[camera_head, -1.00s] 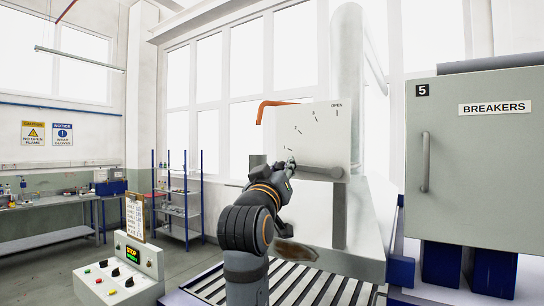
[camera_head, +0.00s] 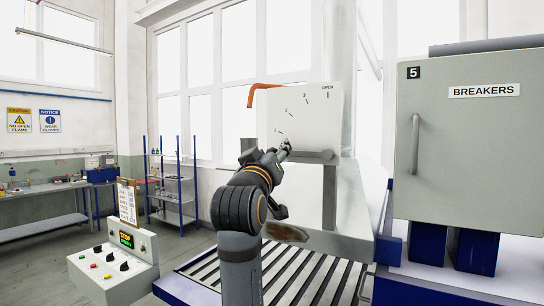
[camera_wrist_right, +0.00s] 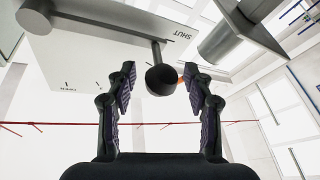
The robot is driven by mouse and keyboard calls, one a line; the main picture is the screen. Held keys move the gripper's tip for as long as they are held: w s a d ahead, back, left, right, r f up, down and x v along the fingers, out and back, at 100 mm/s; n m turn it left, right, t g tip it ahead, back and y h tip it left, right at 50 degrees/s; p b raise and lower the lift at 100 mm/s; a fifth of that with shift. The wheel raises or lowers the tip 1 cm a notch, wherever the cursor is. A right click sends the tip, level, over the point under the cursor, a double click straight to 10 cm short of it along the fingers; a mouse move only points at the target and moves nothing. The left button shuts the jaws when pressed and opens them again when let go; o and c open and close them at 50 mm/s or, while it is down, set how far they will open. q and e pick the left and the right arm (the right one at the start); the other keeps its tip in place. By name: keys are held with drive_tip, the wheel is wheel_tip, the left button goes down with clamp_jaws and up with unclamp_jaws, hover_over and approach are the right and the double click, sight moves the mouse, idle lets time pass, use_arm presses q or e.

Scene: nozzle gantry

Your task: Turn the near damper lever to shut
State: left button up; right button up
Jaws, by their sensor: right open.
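The near damper lever (camera_head: 318,155) is a grey bar on the white dial plate (camera_head: 308,120). It points left, roughly level, below mark 1, with OPEN at the plate's top right. In the right wrist view the bar ends beside the word SHUT, and its dark round knob (camera_wrist_right: 160,79) sticks out towards me. My right gripper (camera_head: 285,149) is at the lever's left end. In the wrist view its open fingers (camera_wrist_right: 159,88) stand on both sides of the knob, with gaps visible. My left gripper is not in view.
An orange bent pipe (camera_head: 262,91) shows behind the plate. The breaker cabinet (camera_head: 470,150) stands right.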

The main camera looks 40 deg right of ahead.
wheel_tip(320, 180, up, 9)
drive_tip(key=shift+r, duration=0.2)
idle(0.5)
